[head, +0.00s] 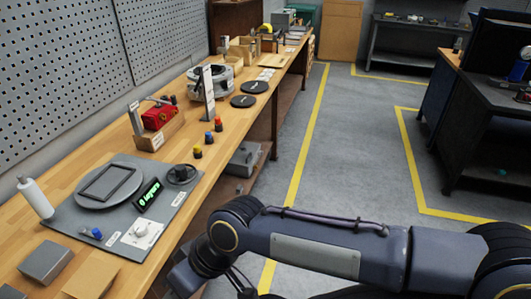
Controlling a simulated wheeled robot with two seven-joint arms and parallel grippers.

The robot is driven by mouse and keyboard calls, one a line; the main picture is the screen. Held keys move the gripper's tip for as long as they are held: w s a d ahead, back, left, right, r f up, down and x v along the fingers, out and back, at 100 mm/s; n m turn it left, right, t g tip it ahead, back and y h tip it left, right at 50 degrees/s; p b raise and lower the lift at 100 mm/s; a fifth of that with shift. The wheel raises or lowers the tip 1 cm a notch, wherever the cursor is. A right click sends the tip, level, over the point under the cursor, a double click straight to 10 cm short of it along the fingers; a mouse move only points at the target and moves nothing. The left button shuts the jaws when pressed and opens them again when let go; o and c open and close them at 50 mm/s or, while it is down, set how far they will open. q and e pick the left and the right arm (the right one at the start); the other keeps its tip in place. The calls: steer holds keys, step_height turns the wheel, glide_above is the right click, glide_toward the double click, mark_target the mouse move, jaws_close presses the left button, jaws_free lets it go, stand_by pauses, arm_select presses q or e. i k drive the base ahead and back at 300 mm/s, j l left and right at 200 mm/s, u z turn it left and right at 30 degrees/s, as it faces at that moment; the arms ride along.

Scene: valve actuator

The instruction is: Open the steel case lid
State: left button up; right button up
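A grey metal case (243,160) sits below the front edge of the workbench, on a lower shelf, and looks closed. A flat grey block or box (47,262) lies on the bench top at the lower left. I cannot tell for sure which of these is the steel case. My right arm comes in from the right and crosses the lower part of the view, bending down near the bench edge. Neither my left nor my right gripper shows.
The grey floor (352,140) to the right is clear.

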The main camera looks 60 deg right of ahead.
mark_target(246, 152)
steer(key=z, duration=1.95)
steer(key=i+l+u, duration=0.1)
steer(key=u, duration=0.25)
steer(key=i+l+u, duration=0.3)
steer(key=u, duration=0.35)
steer(key=i+l+u, duration=0.1)
steer(key=l, duration=0.3)
steer(key=i+l+u, duration=0.1)
steer(key=i+l, duration=0.15)
steer(key=i+l+u, duration=0.1)
steer(key=l, duration=0.45)
steer(key=i+l+u, duration=0.1)
steer(key=l, duration=0.3)
steer(key=i+l, duration=0.2)
steer(key=l, duration=0.2)
steer(key=i+l+u, duration=0.15)
steer(key=l, duration=0.3)
steer(key=i+l, duration=0.1)
steer(key=l, duration=0.35)
steer(key=i+l, duration=0.15)
steer(key=l, duration=0.25)
steer(key=i+l, duration=0.1)
steer(key=l, duration=0.35)
steer(key=i+l, duration=0.1)
steer(key=l, duration=0.3)
steer(key=i+l, duration=0.1)
steer(key=l, duration=0.35)
